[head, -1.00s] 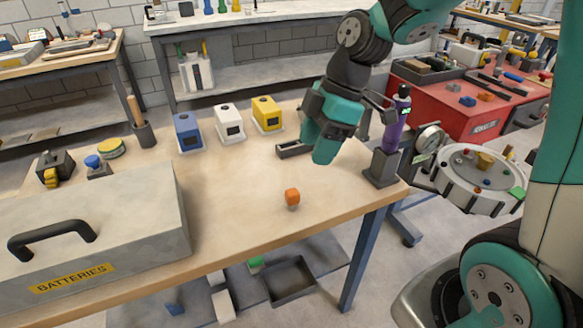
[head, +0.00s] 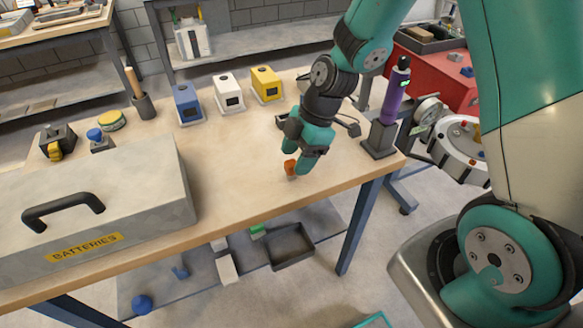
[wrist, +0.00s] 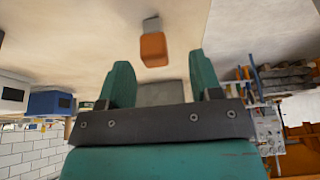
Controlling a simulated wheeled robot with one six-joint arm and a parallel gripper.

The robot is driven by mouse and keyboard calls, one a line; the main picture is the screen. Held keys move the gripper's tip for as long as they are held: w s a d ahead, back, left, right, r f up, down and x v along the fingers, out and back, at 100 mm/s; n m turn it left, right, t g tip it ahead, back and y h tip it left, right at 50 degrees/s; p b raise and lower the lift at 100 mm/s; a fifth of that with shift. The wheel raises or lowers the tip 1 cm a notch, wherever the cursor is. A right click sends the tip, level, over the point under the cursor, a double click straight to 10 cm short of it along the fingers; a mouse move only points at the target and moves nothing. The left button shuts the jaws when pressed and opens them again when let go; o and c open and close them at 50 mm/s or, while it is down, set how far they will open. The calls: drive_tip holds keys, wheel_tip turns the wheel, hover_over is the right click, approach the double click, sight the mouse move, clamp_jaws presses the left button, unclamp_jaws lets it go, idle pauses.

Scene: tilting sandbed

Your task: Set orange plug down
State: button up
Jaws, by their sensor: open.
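The orange plug (head: 290,168) stands on the wooden tabletop near its front edge, partly covered by my gripper in the head view. In the wrist view the orange plug (wrist: 154,50) shows an orange block with a grey part at one end. My gripper (head: 298,171) is low over the table, right at the plug. In the wrist view my gripper (wrist: 160,60) has its two teal fingers wide apart, and the plug appears between and just beyond their tips. No finger visibly touches it.
Blue (head: 187,104), white (head: 228,93) and yellow (head: 265,85) boxes stand behind on the table (head: 225,165). A grey batteries case (head: 150,190) fills the left front. A purple bottle (head: 395,92) stands in a holder at the right corner. The tabletop between case and gripper is clear.

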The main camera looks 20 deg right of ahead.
sight(292, 162)
drive_tip(key=x, duration=0.4)
drive_tip(key=shift+w+a+f, duration=0.15)
drive_tip(key=shift+w+f, duration=0.1)
drive_tip(key=shift+c, duration=0.4)
drive_tip(key=c, duration=1)
clamp_jaws()
